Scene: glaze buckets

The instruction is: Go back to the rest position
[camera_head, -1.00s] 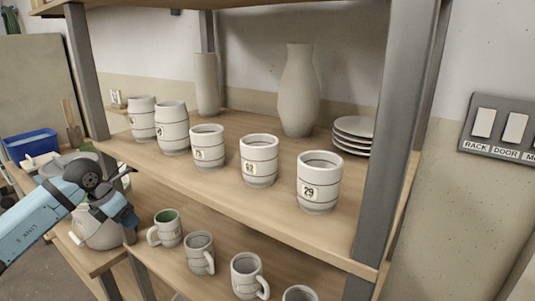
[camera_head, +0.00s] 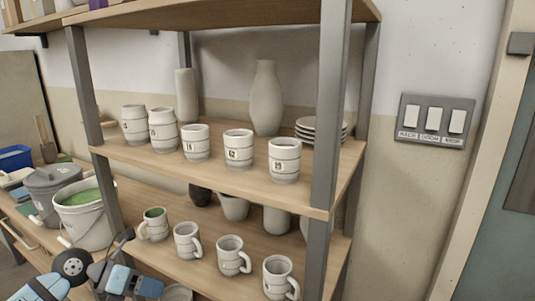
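My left gripper (camera_head: 122,278) shows at the bottom left of the head view, in front of the lower shelf and below the green-glaze mug (camera_head: 153,225). Its fingers are too small and partly hidden to tell whether they are open or shut. A white bucket of green glaze (camera_head: 85,214) stands on the bench behind it, with a grey lidded bucket (camera_head: 52,184) to its left. My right gripper is out of view.
The shelving unit (camera_head: 326,150) fills the middle. Its upper board holds a row of numbered cups (camera_head: 238,149), vases (camera_head: 266,98) and stacked plates (camera_head: 320,129). Plain mugs (camera_head: 233,255) line the lower board's front. A switch panel (camera_head: 433,120) is on the right wall.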

